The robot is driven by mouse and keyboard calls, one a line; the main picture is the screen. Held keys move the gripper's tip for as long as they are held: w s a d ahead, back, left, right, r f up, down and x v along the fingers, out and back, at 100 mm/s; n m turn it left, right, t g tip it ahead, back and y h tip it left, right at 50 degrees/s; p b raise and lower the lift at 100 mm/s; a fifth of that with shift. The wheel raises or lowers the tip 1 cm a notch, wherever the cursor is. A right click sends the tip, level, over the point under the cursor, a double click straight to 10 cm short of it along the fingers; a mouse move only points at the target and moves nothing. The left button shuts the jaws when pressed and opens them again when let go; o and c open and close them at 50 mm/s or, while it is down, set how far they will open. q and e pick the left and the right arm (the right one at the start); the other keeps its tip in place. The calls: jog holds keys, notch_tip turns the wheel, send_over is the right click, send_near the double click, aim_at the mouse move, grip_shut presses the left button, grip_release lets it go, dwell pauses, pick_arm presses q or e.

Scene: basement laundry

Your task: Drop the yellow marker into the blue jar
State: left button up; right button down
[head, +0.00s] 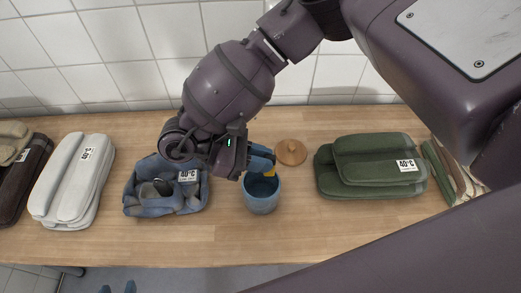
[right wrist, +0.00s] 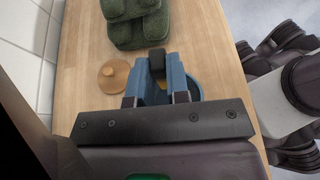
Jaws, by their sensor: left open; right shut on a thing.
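The blue jar (head: 262,196) stands upright on the wooden counter in the head view, with its mouth open. In the right wrist view the jar (right wrist: 195,84) shows partly behind the fingers. My right gripper (head: 261,160) is over the jar's mouth, pointing down, shut on the yellow marker (head: 270,173). Only a small yellow part of the marker shows, at the jar's mouth; the fingers hide the rest. I cannot tell how deep its lower end is. The right gripper's blue fingers (right wrist: 160,82) fill the middle of the wrist view. My left gripper (head: 117,288) shows only its fingertips, apart and empty, at the bottom edge.
A round wooden lid (head: 291,152) lies just behind the jar. A folded blue cloth pile (head: 140,195) is left of it, and a green pile (head: 365,168) right. White (head: 72,180) and brown (head: 22,185) piles stand further left. A tiled wall (head: 120,50) is behind the counter (head: 225,235).

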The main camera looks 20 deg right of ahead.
jog(key=c, duration=1)
grip_release()
jog(key=shift+a, duration=0.1)
jog(key=shift+b+v, duration=0.75)
jog(key=shift+v, duration=4.55)
